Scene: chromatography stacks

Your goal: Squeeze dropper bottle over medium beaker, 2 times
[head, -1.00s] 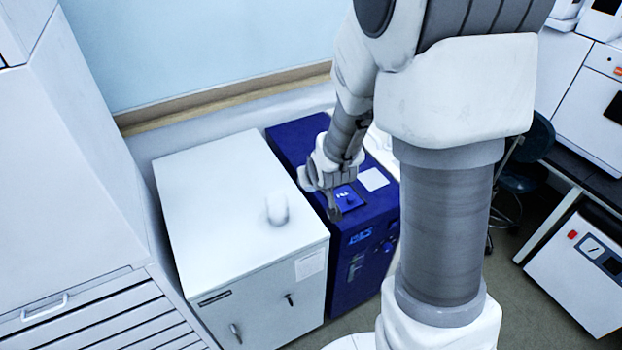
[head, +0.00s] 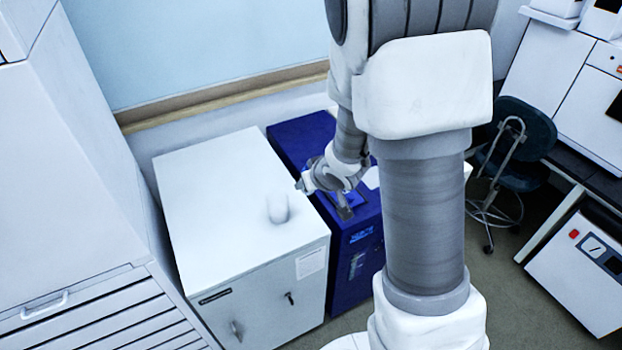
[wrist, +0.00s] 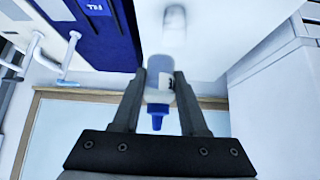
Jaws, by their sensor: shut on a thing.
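My gripper (wrist: 160,80) is shut on the dropper bottle (wrist: 158,95), a pale bottle with a blue cap and nozzle. In the wrist view the nozzle points toward the gripper's base; its true tilt I cannot tell. In the head view my gripper (head: 345,212) is over the blue cabinet, and the bottle cannot be made out. The medium beaker (head: 278,208), pale and whitish, stands on the white cabinet, to the left of my gripper. It also shows in the wrist view (wrist: 174,27), beyond the bottle and apart from it.
The white cabinet (head: 220,190) has a mostly bare top. The blue cabinet (head: 295,135) stands against its right side. A tall white unit with drawers (head: 85,180) is at the left, and the wall is close behind. A chair (head: 515,140) stands at the right.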

